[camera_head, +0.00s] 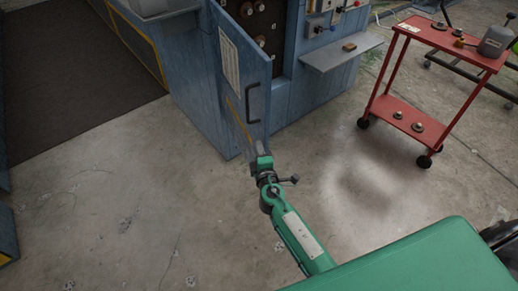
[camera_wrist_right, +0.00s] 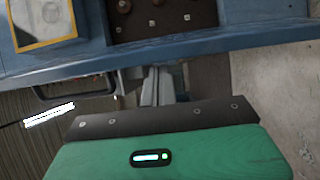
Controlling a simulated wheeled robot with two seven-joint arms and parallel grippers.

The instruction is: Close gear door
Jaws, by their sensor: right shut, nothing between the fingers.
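The gear door (camera_head: 240,110) is a blue-grey panel on the front of the blue machine cabinet. It stands swung open, with a white chart and a dark bar handle (camera_head: 253,104) on its face. My right gripper (camera_head: 259,147) is shut and empty at the lower part of the door, close to it. I cannot tell whether it touches. In the right wrist view the fingers (camera_wrist_right: 165,85) reach toward a blue edge, with a dark handle (camera_wrist_right: 75,90) to the left. My left gripper is not in view.
The gear recess (camera_head: 262,25) behind the door shows several round knobs or gears. A grey shelf (camera_head: 340,54) juts out right of the opening. A red trolley (camera_head: 425,117) stands at the right. The concrete floor (camera_head: 120,200) left of the door is clear.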

